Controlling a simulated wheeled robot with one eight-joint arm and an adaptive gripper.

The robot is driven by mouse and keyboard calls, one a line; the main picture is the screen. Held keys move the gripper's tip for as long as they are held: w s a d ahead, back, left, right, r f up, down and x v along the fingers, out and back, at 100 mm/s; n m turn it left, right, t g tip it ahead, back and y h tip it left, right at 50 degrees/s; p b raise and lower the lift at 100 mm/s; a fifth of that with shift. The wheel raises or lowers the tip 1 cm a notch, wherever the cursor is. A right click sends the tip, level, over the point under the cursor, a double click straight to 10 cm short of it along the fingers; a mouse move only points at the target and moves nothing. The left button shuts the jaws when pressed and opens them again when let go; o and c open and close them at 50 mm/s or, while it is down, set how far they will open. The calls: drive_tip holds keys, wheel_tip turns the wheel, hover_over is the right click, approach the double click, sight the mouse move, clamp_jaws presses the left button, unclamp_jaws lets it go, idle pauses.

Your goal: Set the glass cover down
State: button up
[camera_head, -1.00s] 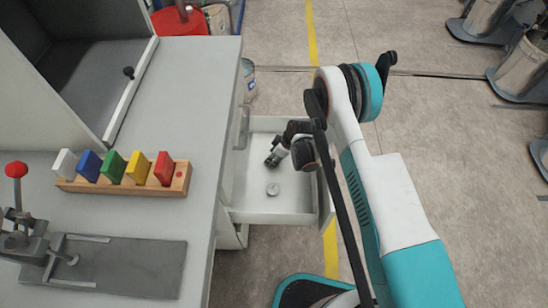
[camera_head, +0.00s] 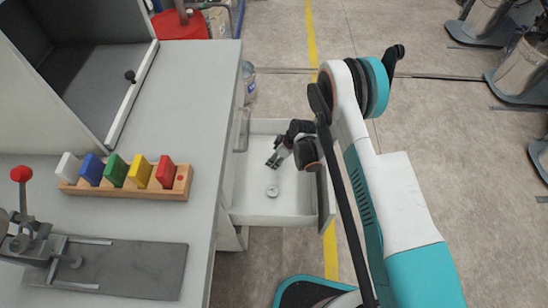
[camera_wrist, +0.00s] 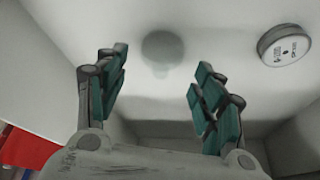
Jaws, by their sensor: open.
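A faint, see-through grey disc (camera_wrist: 162,47), which looks like the glass cover, lies on the white drawer floor in the wrist view. It is ahead of my fingers and between their lines, apart from both. My gripper (camera_wrist: 155,90) has its teal-padded fingers spread, with nothing between them. In the head view my gripper (camera_head: 274,162) points down into the open drawer (camera_head: 250,205). I cannot make out the glass cover in the head view.
A small metal disc (camera_head: 272,191) with printed text lies in the drawer, also in the wrist view (camera_wrist: 285,46). Drawer walls surround my gripper closely. The bench holds a wooden rack (camera_head: 180,190) of coloured blocks and a red-knobbed clamp (camera_head: 21,174).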

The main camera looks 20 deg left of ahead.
drive_tip(key=p+v, duration=0.2)
drive_tip(key=v, duration=0.7)
drive_tip(key=shift+r+p, duration=0.25)
drive_tip(key=shift+p, duration=0.05)
drive_tip(key=shift+d, duration=0.1)
drive_tip(key=d+r+m+t+h, duration=0.15)
drive_tip(key=d+r, duration=0.35)
drive_tip(key=r, duration=0.6)
drive_tip(key=d+r+m+t, duration=0.1)
drive_tip(key=d+r+m, duration=0.3)
drive_tip(key=r, duration=0.8)
drive_tip(key=d+r+m+t, duration=0.1)
drive_tip(key=d+r+m, duration=0.1)
drive_tip(key=d+r, duration=0.65)
drive_tip(key=s+d+r+m+t+h, duration=0.1)
drive_tip(key=s+d+r+m, duration=0.15)
drive_tip(key=s+r, duration=0.35)
drive_tip(key=s+d+r+m+h, duration=0.1)
drive_tip(key=s+d+r+m, duration=0.2)
drive_tip(key=r, duration=0.5)
drive_tip(key=s+d+r+m+t, duration=0.1)
drive_tip(key=s+d, duration=0.3)
drive_tip(key=s, duration=0.2)
drive_tip(key=s+d+m+t+h, duration=0.1)
drive_tip(key=s+d+m, duration=0.1)
drive_tip(key=s+d, duration=0.3)
drive_tip(key=s, duration=0.2)
drive_tip(key=shift+s+r, duration=0.3)
drive_tip(key=shift+r, duration=0.1)
